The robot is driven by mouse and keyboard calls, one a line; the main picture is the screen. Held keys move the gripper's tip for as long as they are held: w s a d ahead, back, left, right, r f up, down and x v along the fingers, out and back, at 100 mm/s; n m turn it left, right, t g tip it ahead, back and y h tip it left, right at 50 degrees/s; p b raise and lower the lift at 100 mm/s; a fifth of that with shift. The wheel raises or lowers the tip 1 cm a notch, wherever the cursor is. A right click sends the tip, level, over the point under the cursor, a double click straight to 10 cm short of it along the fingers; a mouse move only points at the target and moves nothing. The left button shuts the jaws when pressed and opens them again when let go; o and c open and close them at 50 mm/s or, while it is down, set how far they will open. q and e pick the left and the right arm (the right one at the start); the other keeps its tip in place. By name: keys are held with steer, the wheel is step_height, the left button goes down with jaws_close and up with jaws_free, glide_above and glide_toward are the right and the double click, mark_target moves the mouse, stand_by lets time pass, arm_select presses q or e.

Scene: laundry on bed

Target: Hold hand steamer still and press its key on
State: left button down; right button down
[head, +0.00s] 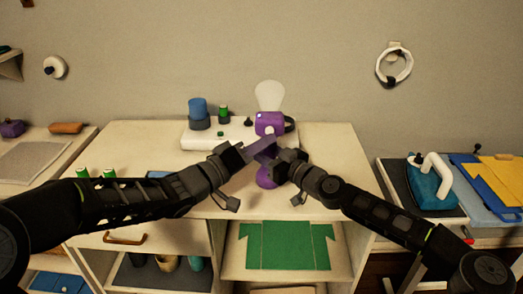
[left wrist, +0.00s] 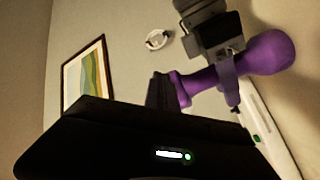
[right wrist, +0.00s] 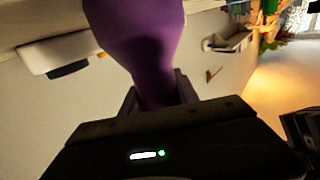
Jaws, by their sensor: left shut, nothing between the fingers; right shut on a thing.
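The purple hand steamer (head: 267,178) is held above the table front in the head view, its rounded end hanging down. My right gripper (head: 280,157) is shut on its narrower part; the right wrist view shows the purple body (right wrist: 140,40) between the fingers. My left gripper (head: 260,147) is shut and empty, with its fingertips close to the steamer's upper part. In the left wrist view the steamer (left wrist: 270,54) lies sideways, its thin end beside my left fingers (left wrist: 162,90). I cannot tell whether they touch. The key is not clearly visible.
A blue iron-like thing (head: 430,185) stands right.

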steer(key=c, duration=0.8)
jaws_free()
steer(key=shift+c, duration=0.2)
arm_select(q)
steer(key=s, duration=0.4)
steer(key=shift+s, duration=0.3)
arm_select(e)
steer(key=v, duration=1.2)
